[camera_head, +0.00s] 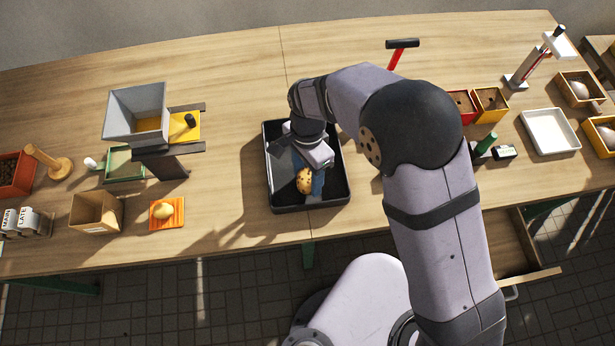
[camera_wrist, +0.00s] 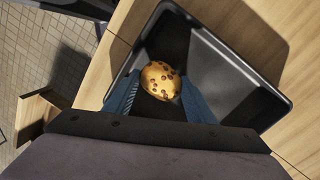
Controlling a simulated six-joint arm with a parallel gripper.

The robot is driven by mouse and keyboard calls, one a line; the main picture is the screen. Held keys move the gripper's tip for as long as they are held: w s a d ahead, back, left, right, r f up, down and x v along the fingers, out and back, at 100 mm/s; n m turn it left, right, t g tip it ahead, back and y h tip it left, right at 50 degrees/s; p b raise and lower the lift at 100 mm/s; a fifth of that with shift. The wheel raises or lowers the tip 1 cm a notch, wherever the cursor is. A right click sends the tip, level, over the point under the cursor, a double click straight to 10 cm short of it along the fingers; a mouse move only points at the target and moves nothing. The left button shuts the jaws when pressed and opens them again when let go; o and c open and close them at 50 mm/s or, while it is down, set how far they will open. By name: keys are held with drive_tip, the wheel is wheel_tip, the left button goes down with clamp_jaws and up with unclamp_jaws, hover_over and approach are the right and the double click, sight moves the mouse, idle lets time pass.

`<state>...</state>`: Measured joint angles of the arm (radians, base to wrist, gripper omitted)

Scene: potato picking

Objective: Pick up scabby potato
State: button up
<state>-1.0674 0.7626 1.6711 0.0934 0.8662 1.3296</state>
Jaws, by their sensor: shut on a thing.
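The scabby potato (camera_head: 304,180) is yellow-brown with dark spots. It also shows in the wrist view (camera_wrist: 160,80), between the blue fingers. My gripper (camera_head: 308,178) is shut on it, one finger on each side, and it also shows in the wrist view (camera_wrist: 159,92). The gripper and potato are over the black tray (camera_head: 282,200), whose rim also shows in the wrist view (camera_wrist: 262,82). I cannot tell whether the potato touches the tray floor. No other potato shows in the visible part of the tray.
A plain potato (camera_head: 163,210) lies on an orange pad (camera_head: 178,218) to the left. A cardboard box (camera_head: 90,207) and a grey hopper (camera_head: 137,106) stand nearby. A red-handled hammer (camera_head: 398,55) lies behind the tray. The wood between pad and tray is clear.

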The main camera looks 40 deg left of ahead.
sight(307, 177)
wheel_tip(307, 177, up, 8)
drive_tip(key=shift+f+b, duration=0.2)
drive_tip(key=shift+b, duration=0.95)
drive_tip(key=shift+d+r, duration=0.1)
drive_tip(key=shift+r, duration=0.6)
